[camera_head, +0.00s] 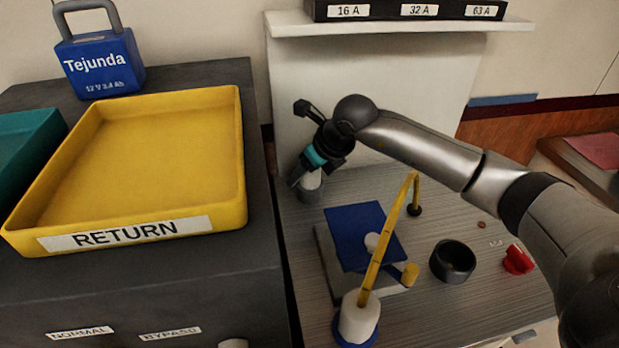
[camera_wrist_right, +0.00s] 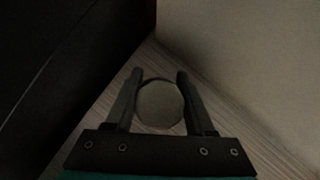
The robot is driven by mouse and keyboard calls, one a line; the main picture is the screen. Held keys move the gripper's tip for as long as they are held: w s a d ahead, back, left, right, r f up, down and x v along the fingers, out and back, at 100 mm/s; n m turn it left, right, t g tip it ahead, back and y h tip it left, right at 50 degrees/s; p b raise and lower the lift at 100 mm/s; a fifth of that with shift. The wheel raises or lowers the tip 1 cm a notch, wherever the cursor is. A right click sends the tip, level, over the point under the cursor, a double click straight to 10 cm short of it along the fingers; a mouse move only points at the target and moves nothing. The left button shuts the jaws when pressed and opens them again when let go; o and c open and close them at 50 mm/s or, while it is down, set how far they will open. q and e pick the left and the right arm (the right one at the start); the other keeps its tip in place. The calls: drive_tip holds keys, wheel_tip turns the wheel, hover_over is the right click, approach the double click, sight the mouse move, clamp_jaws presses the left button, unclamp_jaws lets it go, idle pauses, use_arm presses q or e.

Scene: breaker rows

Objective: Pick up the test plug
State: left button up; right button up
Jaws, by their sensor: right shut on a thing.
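My right gripper (camera_head: 308,182) is at the back left corner of the grey ribbed worktop and points down. Its fingers are shut on a small round piece with a pale top, which I take to be the test plug (camera_head: 312,179). In the right wrist view the plug (camera_wrist_right: 160,104) shows as a grey disc between the two fingers (camera_wrist_right: 157,100). A grey cylindrical part (camera_head: 311,195) is just below the fingers; I cannot tell whether it is a holder or part of the plug. My left gripper is not in view.
A dark cabinet with a yellow RETURN tray (camera_head: 127,230) stands close left of the gripper, a white wall behind. A blue board (camera_head: 358,226), a yellow curved rod (camera_head: 385,250) on a white base, a dark ring (camera_head: 453,262) and a red piece (camera_head: 517,260) occupy the worktop.

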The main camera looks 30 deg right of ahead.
clamp_jaws()
drive_tip(key=shift+r, duration=0.3)
drive_tip(key=r, duration=0.3)
drive_tip(key=shift+s+d+p, duration=0.1)
drive_tip(key=shift+d+p, duration=0.15)
drive_tip(key=shift+p, duration=0.15)
drive_tip(key=s+d, duration=0.2)
drive_tip(key=d, duration=0.2)
drive_tip(key=s+d, duration=0.2)
drive_tip(key=d, duration=0.3)
drive_tip(key=s+d, duration=0.3)
drive_tip(key=d, duration=0.2)
drive_tip(key=shift+d+f, duration=0.1)
drive_tip(key=shift+s+d, duration=0.25)
drive_tip(key=shift+d, duration=0.45)
wheel_tip(320, 180, up, 5)
drive_tip(key=p, duration=0.2)
drive_tip(key=shift+f+p, duration=0.2)
drive_tip(key=shift+p, duration=0.1)
